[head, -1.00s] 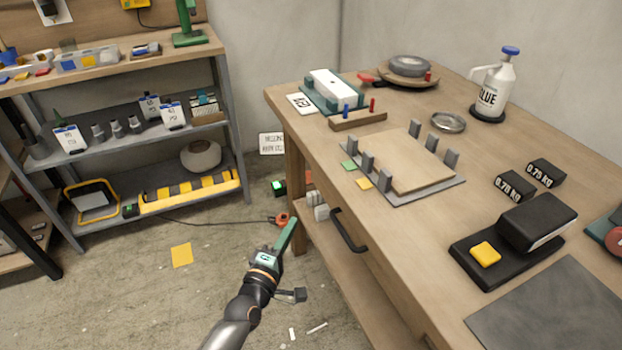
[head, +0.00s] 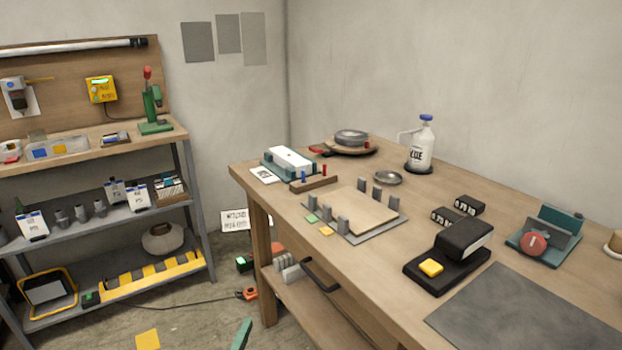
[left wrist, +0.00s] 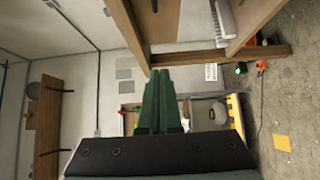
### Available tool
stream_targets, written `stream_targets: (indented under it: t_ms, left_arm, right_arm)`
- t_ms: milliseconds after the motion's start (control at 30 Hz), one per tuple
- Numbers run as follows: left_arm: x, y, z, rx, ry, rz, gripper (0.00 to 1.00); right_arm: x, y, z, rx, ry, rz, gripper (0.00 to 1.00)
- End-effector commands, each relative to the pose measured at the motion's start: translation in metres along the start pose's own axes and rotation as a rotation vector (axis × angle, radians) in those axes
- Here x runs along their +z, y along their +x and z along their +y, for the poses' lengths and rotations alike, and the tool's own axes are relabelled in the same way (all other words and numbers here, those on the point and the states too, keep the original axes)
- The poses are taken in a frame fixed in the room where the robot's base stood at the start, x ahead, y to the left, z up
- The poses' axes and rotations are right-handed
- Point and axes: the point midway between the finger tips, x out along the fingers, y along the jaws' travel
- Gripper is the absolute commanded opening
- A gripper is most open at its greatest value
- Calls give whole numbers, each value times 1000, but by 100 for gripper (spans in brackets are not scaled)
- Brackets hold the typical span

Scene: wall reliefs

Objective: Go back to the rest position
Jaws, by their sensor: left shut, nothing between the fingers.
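My left gripper (head: 241,334) shows only as a green fingertip at the bottom edge of the head view, left of the workbench (head: 440,213), over the floor. The rest of that arm is out of the picture. In the left wrist view its two long green fingers (left wrist: 158,100) lie together, shut, with nothing between them. They point toward the shelf corner and the wall. My right gripper is not in view.
A grey shelf (head: 130,220) stands left. An orange plug (head: 250,294) and a yellow sheet (head: 147,340) lie on the floor.

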Motion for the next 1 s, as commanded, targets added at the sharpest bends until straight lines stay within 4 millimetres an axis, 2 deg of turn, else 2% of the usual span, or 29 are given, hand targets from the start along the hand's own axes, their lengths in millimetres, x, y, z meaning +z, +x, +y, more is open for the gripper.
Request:
stream_targets:
  t_ms: [33,167,300,500,600,733,1000]
  left_arm:
    - [4,-13,4,-38,75,-16,0]
    - [14,-55,-6,-154,348,-84,0]
    - [21,-111,-14,-284,671,-193,0]
    - [24,-204,-15,-464,1161,-428,0]
    - [21,-236,-15,-516,1327,-526,0]
    - [19,-257,-16,-545,1434,-595,0]
    - [19,-258,-16,-547,1445,-601,0]
  right_arm:
    - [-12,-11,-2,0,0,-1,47]
    - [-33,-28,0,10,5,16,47]
    - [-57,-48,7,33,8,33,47]
    - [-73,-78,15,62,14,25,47]
    - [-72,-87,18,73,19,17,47]
    - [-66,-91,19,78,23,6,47]
    - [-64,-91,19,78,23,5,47]
